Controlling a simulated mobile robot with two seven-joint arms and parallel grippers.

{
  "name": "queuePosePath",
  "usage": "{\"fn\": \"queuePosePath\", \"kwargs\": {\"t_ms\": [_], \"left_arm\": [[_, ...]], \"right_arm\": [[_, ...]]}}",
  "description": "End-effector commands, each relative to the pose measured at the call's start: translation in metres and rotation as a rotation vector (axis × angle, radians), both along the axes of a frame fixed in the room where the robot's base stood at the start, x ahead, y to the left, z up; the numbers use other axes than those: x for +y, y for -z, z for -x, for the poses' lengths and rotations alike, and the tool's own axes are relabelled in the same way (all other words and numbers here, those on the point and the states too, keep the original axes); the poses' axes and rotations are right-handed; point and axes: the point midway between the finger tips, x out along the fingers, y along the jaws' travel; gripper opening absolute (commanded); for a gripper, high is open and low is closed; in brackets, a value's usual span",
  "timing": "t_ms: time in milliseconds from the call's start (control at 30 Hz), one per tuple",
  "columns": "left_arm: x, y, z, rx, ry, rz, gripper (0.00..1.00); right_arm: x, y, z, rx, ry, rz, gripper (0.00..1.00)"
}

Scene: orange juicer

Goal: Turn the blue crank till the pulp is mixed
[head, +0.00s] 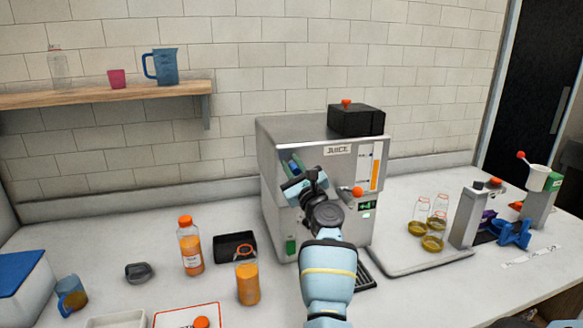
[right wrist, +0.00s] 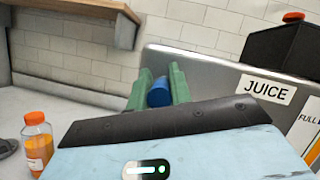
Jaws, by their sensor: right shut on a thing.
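The silver juicer (head: 318,135), marked JUICE, stands on the counter against the wall. My right gripper (head: 292,167) is at the left part of its front. In the right wrist view its green fingers (right wrist: 158,90) are shut on a blue cylindrical handle (right wrist: 158,97), which looks like the blue crank's grip. The rest of the crank is hidden behind my gripper and wrist. The pulp inside cannot be seen. My left gripper is not in view.
Two orange juice bottles (head: 190,247) (head: 247,277) and a black tray (head: 234,246) stand left of the juicer. Several glass jars (head: 432,243) stand on a tray at right, near a blue part (head: 514,233). A shelf (head: 105,95) hangs at left.

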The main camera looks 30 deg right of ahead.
Motion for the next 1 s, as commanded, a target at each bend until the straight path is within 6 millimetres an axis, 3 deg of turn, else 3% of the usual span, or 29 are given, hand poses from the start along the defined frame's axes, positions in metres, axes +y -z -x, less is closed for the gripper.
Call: {"fn": "queuePosePath", "kwargs": {"t_ms": [367,400,533,1000], "left_arm": [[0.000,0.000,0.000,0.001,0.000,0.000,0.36],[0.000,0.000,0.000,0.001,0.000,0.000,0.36],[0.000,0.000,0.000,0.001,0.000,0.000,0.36],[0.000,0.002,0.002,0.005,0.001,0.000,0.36]], "right_arm": [[0.000,0.002,0.000,0.002,0.001,-0.005,0.00],[0.000,0.002,0.000,0.002,0.001,-0.005,0.23],[0.000,0.002,0.000,0.002,0.001,-0.004,0.40],[0.001,0.006,0.010,0.002,0.000,-0.003,0.41]]}}
